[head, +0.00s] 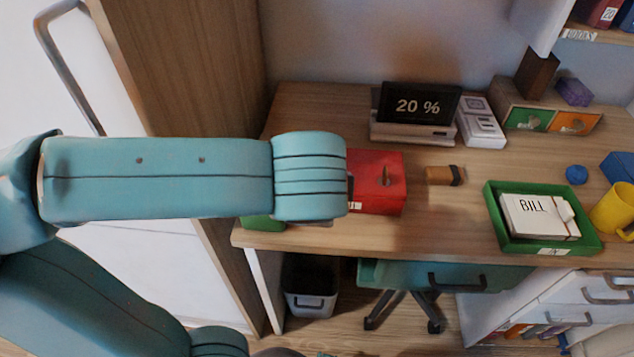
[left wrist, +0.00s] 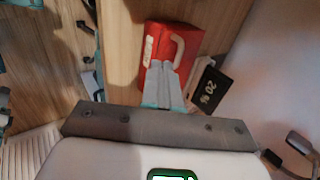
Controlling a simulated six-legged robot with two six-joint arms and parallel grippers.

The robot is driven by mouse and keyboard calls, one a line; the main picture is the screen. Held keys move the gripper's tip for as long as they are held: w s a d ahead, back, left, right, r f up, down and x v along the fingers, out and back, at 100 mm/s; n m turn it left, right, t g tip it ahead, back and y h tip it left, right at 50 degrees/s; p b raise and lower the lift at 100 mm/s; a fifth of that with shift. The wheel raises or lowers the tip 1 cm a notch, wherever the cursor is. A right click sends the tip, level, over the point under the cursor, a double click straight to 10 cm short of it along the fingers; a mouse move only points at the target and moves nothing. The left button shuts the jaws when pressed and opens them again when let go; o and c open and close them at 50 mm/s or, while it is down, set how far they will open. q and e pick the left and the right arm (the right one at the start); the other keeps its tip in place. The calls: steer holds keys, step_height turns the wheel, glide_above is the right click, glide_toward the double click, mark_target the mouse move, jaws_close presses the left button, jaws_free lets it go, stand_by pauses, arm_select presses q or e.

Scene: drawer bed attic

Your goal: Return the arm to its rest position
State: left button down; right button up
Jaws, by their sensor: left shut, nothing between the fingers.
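My left arm (head: 160,180) comes in from the left in the head view. It reaches level across the tall wooden panel, and its rounded end covers part of a red box (head: 390,195) on the desk. The left fingers are not seen in the head view. My right gripper is in neither view.
The wooden desk (head: 440,220) holds a display reading 20 % (head: 420,104), a green tray (head: 497,232) with a BILL paper, and a yellow mug (head: 612,208). A bin (head: 310,285) and chair (head: 400,274) stand below. A tall wooden panel (head: 190,70) rises at left.

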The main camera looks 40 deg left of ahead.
arm_select(q)
steer(key=shift+s+d+r, duration=0.7)
steer(key=shift+s, duration=0.05)
steer(key=w+d+f+n+g+h, duration=0.15)
steer(key=d+f, duration=0.25)
steer(key=f, duration=0.4)
steer(key=d+f+g+h, duration=0.2)
steer(key=d+f+h, duration=0.15)
steer(key=f, duration=0.35)
steer(key=w+d+f+n+g+h, duration=0.15)
steer(key=d+f, duration=0.25)
steer(key=f, duration=0.4)
steer(key=s+d+f+n+h, duration=0.1)
steer(key=s+f+n, duration=0.25)
steer(key=f, duration=0.65)
steer(key=s+d+f+n+h, duration=0.1)
steer(key=s+f+n, duration=0.1)
steer(key=f+n, duration=0.5)
step_height(320, 180, up, 13)
steer(key=m+p, duration=0.1)
steer(key=p, duration=1.5)
steer(key=shift+s+a+r+m, duration=0.1)
steer(key=shift+m, duration=0.15)
